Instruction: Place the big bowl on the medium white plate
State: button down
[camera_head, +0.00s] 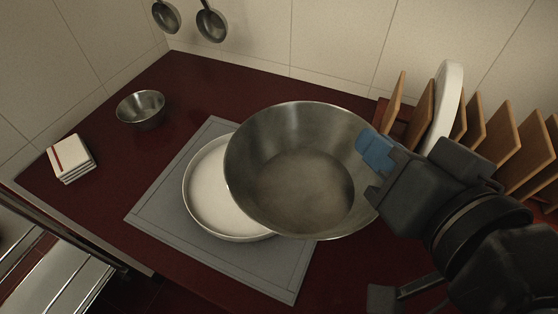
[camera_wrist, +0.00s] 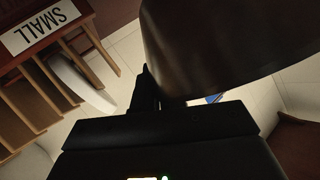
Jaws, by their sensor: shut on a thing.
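The big bowl (camera_head: 300,185) is a wide metal bowl, held upright and partly over the white plate in the head view. My gripper (camera_head: 376,152) is shut on the bowl's right rim, with a blue fingertip showing inside the bowl. In the wrist view the bowl's dark outer wall (camera_wrist: 225,45) fills the upper right. The white plate (camera_head: 212,195) lies on a grey mat (camera_head: 160,208), and its right part is hidden behind the bowl. How high the bowl is above the plate is hard to tell.
A small metal bowl (camera_head: 141,110) and a stack of white square things (camera_head: 72,158) stand at the left. A wooden rack (camera_head: 497,130) with an upright white plate (camera_head: 446,100) is at the right. Two ladles (camera_head: 211,24) hang on the wall. The dark red counter (camera_head: 185,80) is clear at the back.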

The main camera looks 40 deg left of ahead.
aim_at(331, 221)
jog(key=a+f, duration=0.2)
jog(key=a, duration=0.1)
jog(key=a+f, duration=0.2)
jog(key=a, duration=0.2)
jog(key=w+a+f, duration=0.1)
jog(key=a+f, duration=0.1)
jog(key=a, duration=0.2)
jog(key=shift+a+f, duration=0.15)
jog(key=shift+f, duration=0.2)
jog(key=shift+f+b, duration=0.4)
jog(key=shift+f, duration=1.65)
jog(key=shift+f, duration=0.1)
jog(key=c, duration=1.2)
grip_release()
jog(key=v, duration=1.2)
